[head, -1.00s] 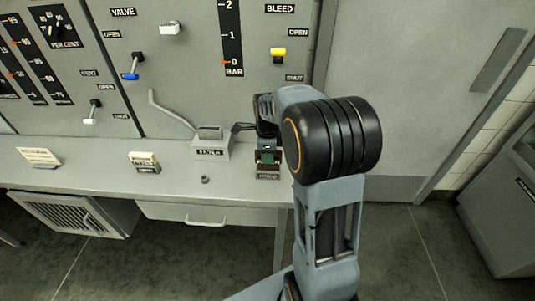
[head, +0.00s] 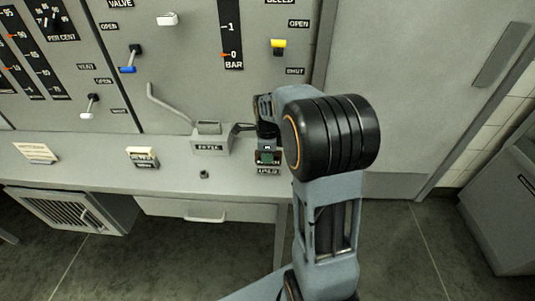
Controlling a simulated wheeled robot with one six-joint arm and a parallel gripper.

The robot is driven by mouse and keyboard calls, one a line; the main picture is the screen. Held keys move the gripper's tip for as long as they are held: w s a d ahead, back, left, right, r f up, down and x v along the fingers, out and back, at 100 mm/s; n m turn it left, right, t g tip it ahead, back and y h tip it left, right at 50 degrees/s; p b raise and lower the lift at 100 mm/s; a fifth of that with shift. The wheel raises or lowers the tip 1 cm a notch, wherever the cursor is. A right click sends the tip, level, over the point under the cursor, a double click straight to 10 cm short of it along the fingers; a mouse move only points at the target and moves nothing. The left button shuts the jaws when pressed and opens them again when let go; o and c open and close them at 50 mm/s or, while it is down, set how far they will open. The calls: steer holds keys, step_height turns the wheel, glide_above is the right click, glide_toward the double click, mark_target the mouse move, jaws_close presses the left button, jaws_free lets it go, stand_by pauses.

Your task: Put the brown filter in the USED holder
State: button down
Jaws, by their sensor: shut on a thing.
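My gripper (head: 267,148) points down at the right part of the bench, shut, with my wrist partly in front of it. It is over the USED holder (head: 268,171), whose dark label faces me. Between the jaws and the holder is a small dark brown and green patch. The brown edges there look like the filter (head: 258,158), held in the jaws at the holder's top. I cannot tell how deep it sits. The grey FILTER housing (head: 211,145) stands just left of my gripper.
A NEW holder (head: 143,158) with a cream piece stands on the bench to the left. A small dark knob (head: 204,174) lies in front of the housing. The bench front between the holders is mostly clear.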

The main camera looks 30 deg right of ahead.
steer(key=shift+f, duration=0.35)
steer(key=c, duration=0.9)
jaws_free()
steer(key=shift+r, duration=0.1)
step_height(320, 180, up, 14)
steer(key=shift+f, duration=0.1)
